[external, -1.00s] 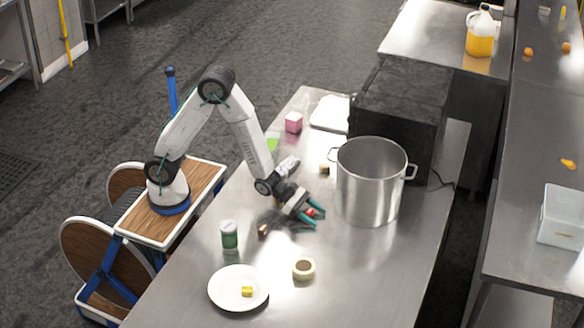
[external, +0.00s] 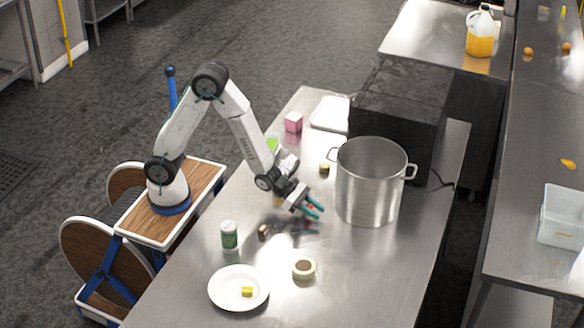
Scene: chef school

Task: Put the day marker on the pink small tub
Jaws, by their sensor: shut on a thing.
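The pink small tub (external: 293,122) stands on the steel table near its far left edge, beside a white tray. My gripper (external: 314,208) has green fingertips and is over the middle of the table, just left of the big pot. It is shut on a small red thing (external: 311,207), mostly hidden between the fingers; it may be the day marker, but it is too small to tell. The gripper is apart from the tub, nearer the camera.
A big steel pot (external: 370,185) stands close right of my gripper, with a black box (external: 400,105) behind it. A green jar (external: 229,235), a plate (external: 225,296) with a yellow block, and a tape roll (external: 303,269) are nearer the camera. The white tray (external: 331,113) lies right of the tub.

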